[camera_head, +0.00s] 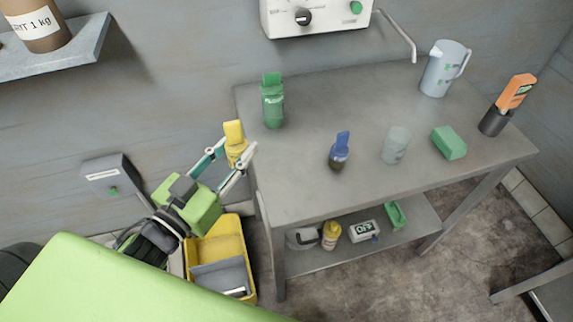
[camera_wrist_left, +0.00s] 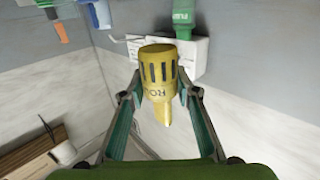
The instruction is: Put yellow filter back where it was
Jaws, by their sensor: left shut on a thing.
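My left gripper (camera_head: 233,152) is shut on the yellow filter (camera_head: 235,133). It holds the filter in the air just left of the grey table's left edge (camera_head: 250,150). In the left wrist view the yellow filter (camera_wrist_left: 158,68) sits between the two fingers of the left gripper (camera_wrist_left: 158,90), its slotted wide end pointing away and its narrow tip toward the palm. A white box (camera_wrist_left: 195,52) shows behind the filter, with a green labelled object (camera_wrist_left: 183,18) at it; the filter partly hides the box. My right gripper is not in view.
On the table stand a green bottle-like item (camera_head: 272,106), a blue-topped item (camera_head: 339,150), a translucent cup (camera_head: 396,146), a green block (camera_head: 449,143), a jug (camera_head: 444,70) and an orange tool in a dark holder (camera_head: 492,122). A yellow bin (camera_head: 236,226) is below left. A shelf (camera_head: 80,52) hangs upper left.

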